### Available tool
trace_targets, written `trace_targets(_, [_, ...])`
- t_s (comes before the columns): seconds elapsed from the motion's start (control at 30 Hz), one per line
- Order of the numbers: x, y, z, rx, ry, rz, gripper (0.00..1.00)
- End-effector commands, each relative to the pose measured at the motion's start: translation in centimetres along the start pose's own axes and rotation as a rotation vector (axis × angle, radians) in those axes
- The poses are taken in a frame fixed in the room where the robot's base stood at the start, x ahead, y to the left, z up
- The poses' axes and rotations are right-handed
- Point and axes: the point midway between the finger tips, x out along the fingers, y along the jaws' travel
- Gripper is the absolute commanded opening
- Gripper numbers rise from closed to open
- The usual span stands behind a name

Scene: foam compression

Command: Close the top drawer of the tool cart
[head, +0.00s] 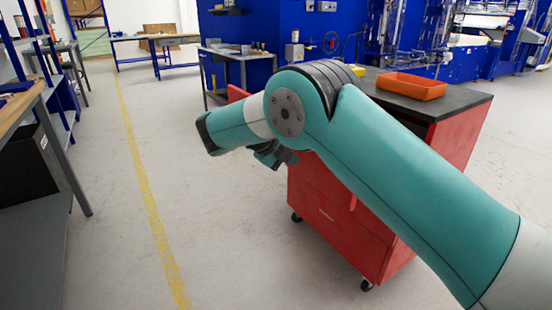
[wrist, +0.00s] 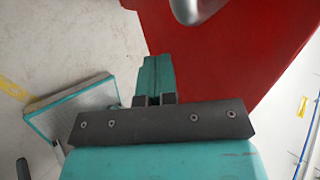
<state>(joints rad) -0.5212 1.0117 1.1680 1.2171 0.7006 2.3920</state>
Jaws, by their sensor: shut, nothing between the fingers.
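The red tool cart (head: 340,215) stands right of centre in the head view, with a dark top (head: 455,103). My teal arm crosses in front of it and hides much of its upper front. A red piece (head: 237,93) shows past the arm at the upper left; it may be part of the top drawer, but I cannot tell how far the drawer is out. My gripper (head: 283,158) is shut and empty, near the cart's left side. In the wrist view, my gripper (wrist: 155,100) is beside a red surface (wrist: 225,60) with a rounded silver part (wrist: 195,8); contact is unclear.
An orange tray (head: 411,86) sits on the cart top. A workbench (head: 35,100) stands at the left edge. Floor with a yellow line (head: 140,170) is clear between bench and cart. More tables (head: 155,45) and blue machines (head: 460,50) stand behind.

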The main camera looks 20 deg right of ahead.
Motion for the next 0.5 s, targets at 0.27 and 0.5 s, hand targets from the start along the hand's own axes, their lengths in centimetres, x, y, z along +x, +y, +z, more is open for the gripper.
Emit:
trace_targets(0.27, [1.7, -1.8, 0.0, 0.001, 0.0, 0.0, 0.0])
trace_targets(0.5, [1.8, -1.9, 0.0, 0.0, -0.001, 0.0, 0.0])
